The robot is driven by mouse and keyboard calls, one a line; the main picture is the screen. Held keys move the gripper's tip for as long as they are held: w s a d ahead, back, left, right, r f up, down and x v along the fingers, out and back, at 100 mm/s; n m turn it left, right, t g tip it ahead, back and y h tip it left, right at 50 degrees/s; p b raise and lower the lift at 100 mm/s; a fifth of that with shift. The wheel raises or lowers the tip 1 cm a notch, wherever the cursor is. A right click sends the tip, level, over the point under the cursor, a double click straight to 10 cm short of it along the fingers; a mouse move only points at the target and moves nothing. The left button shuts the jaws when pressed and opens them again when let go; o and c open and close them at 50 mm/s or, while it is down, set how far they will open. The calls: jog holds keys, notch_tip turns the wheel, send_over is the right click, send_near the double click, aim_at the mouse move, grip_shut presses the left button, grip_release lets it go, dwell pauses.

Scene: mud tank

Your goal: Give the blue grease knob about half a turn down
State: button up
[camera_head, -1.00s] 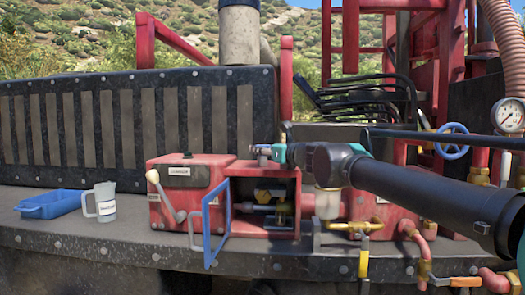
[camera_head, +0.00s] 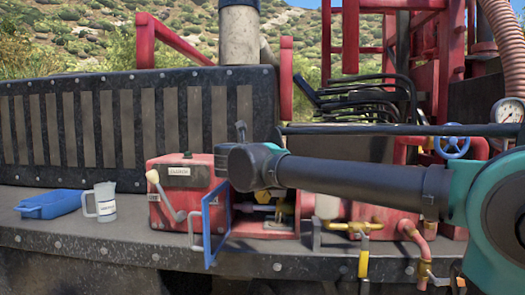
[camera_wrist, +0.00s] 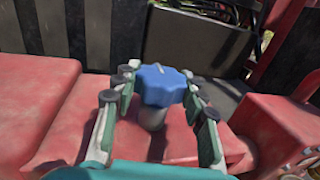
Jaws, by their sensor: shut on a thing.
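The blue grease knob (camera_wrist: 163,84) is a lobed cap on a pale stem above the red housing, with a light mark on its top. In the wrist view my gripper (camera_wrist: 162,94) has one finger on each side of the knob and is shut on it. In the head view my own arm covers the knob and the fingertips.
The red machine box (camera_head: 183,180) has a cream-knobbed lever (camera_head: 165,194) and an open blue-framed door (camera_head: 217,228). Yellow-handled pipework (camera_head: 363,263) and a blue handwheel (camera_head: 452,143) are at right.

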jog(key=m+g+h, duration=0.1)
jog(key=h, duration=0.1)
jog(key=m+g+h, duration=0.1)
jog(key=m+h, duration=0.1)
jog(key=h, duration=0.1)
jog(key=shift+a+m, duration=0.15)
jog(key=shift+m, duration=0.15)
jog(key=shift+m+g+h, duration=1.9)
jog(key=shift+g+h, duration=0.1)
jog(key=shift+h, duration=0.3)
jog(key=o, duration=1.2)
jog(key=v, duration=1.1)
jog(key=shift+s+a, duration=0.2)
jog(key=shift+a, duration=0.15)
